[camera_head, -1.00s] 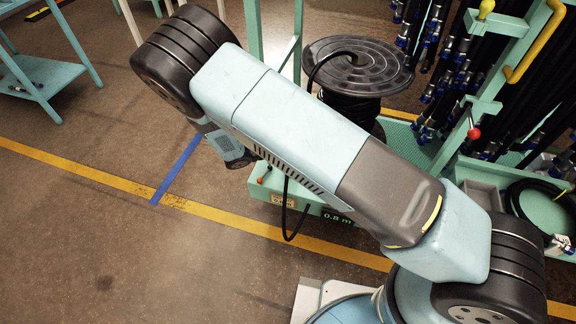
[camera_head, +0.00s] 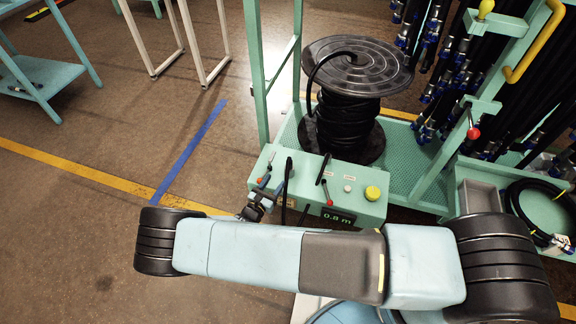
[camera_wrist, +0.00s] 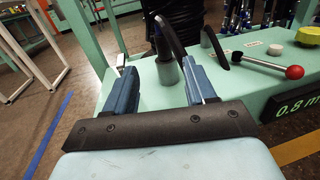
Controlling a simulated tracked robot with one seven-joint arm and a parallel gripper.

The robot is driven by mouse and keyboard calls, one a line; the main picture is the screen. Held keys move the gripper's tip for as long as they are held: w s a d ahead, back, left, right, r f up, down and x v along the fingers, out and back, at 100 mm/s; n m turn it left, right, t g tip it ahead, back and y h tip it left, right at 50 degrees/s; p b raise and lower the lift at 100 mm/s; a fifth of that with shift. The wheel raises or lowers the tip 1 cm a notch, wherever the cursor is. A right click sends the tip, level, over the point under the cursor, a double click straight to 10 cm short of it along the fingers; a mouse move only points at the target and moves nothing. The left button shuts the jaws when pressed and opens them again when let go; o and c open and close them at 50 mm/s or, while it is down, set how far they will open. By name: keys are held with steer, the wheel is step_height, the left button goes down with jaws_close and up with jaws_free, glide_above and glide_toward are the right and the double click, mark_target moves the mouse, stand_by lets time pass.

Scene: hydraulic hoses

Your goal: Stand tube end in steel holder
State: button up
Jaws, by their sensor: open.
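The black tube comes off a spool and ends at the green machine (camera_head: 345,188). In the head view a dark length of tube (camera_head: 288,168) rises at the machine's front edge, beside my gripper (camera_head: 262,193). In the wrist view the tube (camera_wrist: 172,37) arcs down toward the right finger, where its end is hidden. A grey cylinder, likely the steel holder (camera_wrist: 168,72), stands on the machine top and shows between my fingers. My gripper (camera_wrist: 160,72) is open, with its two blue fingers apart and nothing clearly held.
The spool (camera_head: 347,112) stands behind the machine. A lever with a red knob (camera_wrist: 294,72), a yellow button (camera_head: 372,192) and a 0.8 m display (camera_head: 338,214) lie to the right. Hoses hang on a rack (camera_head: 470,75) at right.

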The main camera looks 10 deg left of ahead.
mark_target(288, 165)
steer(key=x, duration=1.2)
steer(key=shift+d, duration=0.15)
steer(key=c, duration=1)
